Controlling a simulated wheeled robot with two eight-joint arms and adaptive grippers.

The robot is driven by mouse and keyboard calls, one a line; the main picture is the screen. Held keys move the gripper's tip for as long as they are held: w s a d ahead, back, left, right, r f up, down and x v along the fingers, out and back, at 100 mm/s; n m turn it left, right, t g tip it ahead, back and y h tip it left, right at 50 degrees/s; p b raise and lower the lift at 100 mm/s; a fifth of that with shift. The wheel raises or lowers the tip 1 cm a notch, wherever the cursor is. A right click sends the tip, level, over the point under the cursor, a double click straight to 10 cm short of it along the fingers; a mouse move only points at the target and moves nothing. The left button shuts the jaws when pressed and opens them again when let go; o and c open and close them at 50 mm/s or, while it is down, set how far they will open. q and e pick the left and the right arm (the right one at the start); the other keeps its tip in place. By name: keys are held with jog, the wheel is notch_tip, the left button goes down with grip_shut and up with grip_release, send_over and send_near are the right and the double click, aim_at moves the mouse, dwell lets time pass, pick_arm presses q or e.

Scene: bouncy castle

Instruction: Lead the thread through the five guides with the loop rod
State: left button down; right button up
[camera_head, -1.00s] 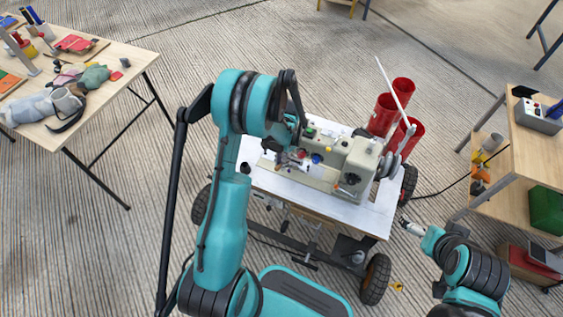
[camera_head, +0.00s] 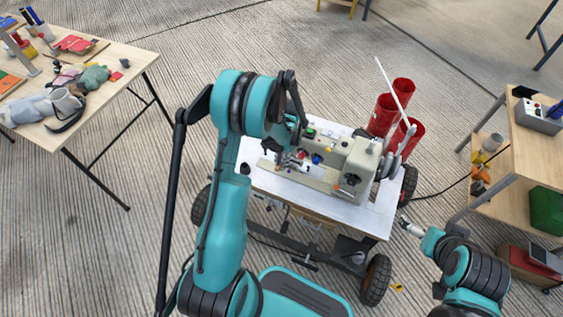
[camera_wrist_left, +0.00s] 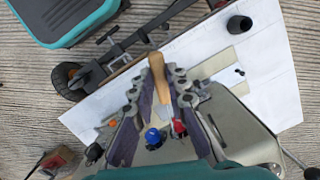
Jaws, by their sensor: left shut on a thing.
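The cream sewing machine (camera_head: 352,160) stands on a white wheeled table (camera_head: 375,217). My left gripper (camera_head: 284,163) is low over the machine's left end. In the left wrist view the same gripper (camera_wrist_left: 158,88) is shut on the wooden handle of the loop rod (camera_wrist_left: 157,68). The rod's far end is hard to make out near the machine. A blue knob (camera_wrist_left: 153,136) and a red part (camera_wrist_left: 179,127) show between and beside the fingers. The thread and the guides are too small to tell. My right gripper (camera_head: 411,228) is off the table's right edge, its jaws unclear.
A dark cup (camera_wrist_left: 239,24) sits on the white table top. A cluttered wooden table (camera_head: 120,60) is at left, a shelf unit (camera_head: 520,150) at right.

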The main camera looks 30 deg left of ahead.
pick_arm(q)
jog(key=s, duration=0.1)
jog(key=s+a, duration=0.1)
jog(key=s, duration=0.2)
jog(key=shift+s+a+r, duration=0.2)
jog(key=shift+s+r, duration=0.15)
jog(key=shift+r, duration=0.05)
dwell(0.4)
